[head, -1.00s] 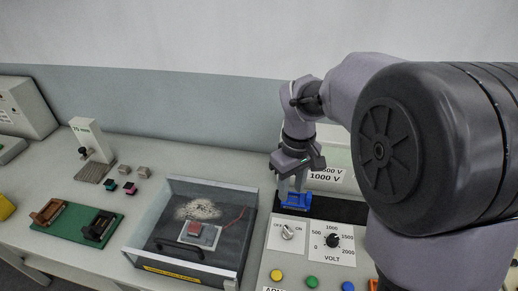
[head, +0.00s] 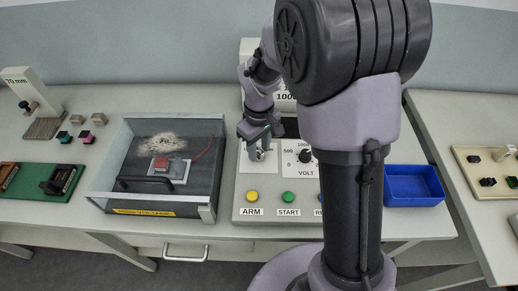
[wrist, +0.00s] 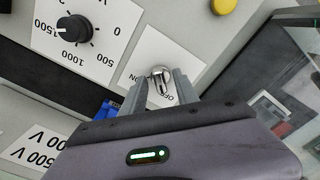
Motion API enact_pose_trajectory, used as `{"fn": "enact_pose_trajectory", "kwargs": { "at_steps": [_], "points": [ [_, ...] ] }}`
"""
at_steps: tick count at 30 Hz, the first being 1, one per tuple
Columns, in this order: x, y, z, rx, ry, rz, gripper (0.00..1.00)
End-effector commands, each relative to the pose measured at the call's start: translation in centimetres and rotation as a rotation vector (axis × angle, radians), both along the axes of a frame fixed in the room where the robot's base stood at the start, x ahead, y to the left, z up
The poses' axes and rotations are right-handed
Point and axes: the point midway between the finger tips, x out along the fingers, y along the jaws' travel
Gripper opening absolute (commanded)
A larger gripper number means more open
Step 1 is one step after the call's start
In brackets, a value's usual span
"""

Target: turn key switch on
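The key switch (wrist: 160,76) is a small silver knob on a white plate marked OFF and ON. In the wrist view its lever points towards the OFF mark. My gripper (wrist: 164,84) is open, with one finger on each side of the knob; I cannot tell whether either finger touches it. In the head view my gripper (head: 262,146) is over the switch plate on the grey control panel and partly hides the switch (head: 262,156).
Beside the switch is the black VOLT dial (head: 304,156). Yellow ARM (head: 252,196) and green START (head: 288,197) buttons sit below. A clear-walled box (head: 120,185) stands left, a blue bin (head: 413,183) right. A blue part (wrist: 107,110) is near my gripper.

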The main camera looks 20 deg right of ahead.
Motion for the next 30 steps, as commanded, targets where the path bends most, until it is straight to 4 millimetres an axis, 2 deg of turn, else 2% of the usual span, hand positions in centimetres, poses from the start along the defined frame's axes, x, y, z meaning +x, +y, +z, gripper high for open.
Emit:
{"fn": "enact_pose_trajectory", "kwargs": {
  "at_steps": [3,8,9,20,30],
  "points": [
    [0.0,0.0,0.06,0.0,0.0,0.0,0.34],
    [0.0,0.0,0.07,0.0,0.0,0.0,0.03],
    [0.0,0.01,0.07,0.0,0.0,0.0,0.0],
    [0.0,0.01,0.09,0.0,0.0,-0.028,0.0],
    [0.02,0.01,0.13,0.0,0.0,-0.247,0.0]
  ]
}}
